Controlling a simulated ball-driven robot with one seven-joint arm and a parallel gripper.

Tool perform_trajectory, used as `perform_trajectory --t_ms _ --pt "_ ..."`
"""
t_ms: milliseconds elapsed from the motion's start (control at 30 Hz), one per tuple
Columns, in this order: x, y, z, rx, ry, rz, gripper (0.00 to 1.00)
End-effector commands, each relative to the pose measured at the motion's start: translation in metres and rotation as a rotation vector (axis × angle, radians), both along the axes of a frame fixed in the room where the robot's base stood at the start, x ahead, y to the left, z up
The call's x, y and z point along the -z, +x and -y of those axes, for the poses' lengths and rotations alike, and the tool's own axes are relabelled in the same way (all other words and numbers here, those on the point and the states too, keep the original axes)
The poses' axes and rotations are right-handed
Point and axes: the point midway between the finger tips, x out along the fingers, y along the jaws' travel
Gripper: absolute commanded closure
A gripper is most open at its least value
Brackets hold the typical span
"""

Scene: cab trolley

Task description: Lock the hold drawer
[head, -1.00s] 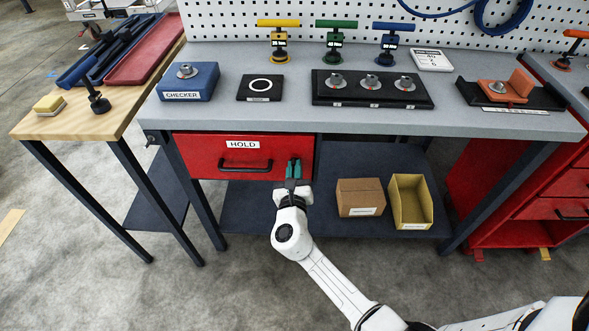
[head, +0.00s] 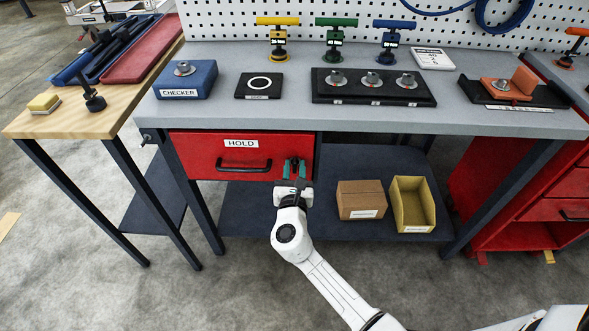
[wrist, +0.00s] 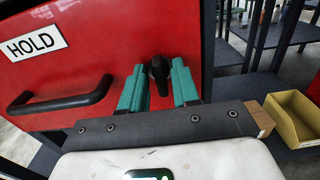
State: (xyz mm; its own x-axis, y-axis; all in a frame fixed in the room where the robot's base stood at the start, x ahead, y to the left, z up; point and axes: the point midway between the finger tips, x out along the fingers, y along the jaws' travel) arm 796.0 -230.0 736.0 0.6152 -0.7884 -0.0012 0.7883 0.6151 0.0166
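The red hold drawer (head: 195,152) sits shut under the bench top, with a HOLD label and a black bar handle (head: 243,166). Its front also fills much of the wrist view (wrist: 110,40). A black lock knob (wrist: 159,72) sticks out at the right of the drawer front, its grip pointing roughly downward. My gripper (head: 295,169) is at the drawer's right side. In the wrist view its teal fingers (wrist: 158,88) are open, one on each side of the knob, with narrow gaps visible. The fingers hide the knob in the head view.
Below the drawer is a dark shelf (head: 255,215) with a cardboard box (head: 361,200) and a yellow bin (head: 412,205) to the right of my gripper. Bench legs stand at both sides. The floor in front is clear.

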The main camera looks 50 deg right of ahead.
Motion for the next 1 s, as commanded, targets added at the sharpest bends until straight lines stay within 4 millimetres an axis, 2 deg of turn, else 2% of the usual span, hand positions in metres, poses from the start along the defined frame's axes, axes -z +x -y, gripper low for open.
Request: perform_trajectory --t_ms 367,467,800,1000 --pt "0.0 -0.002 -0.003 -0.001 -0.002 -0.001 0.63" --pt "0.0 -0.008 -0.013 -0.003 0.0 -0.002 0.63" --pt "0.0 -0.048 -0.062 -0.003 0.0 -0.002 0.63" --pt "0.0 -0.063 -0.081 -0.001 0.0 -0.002 0.63"
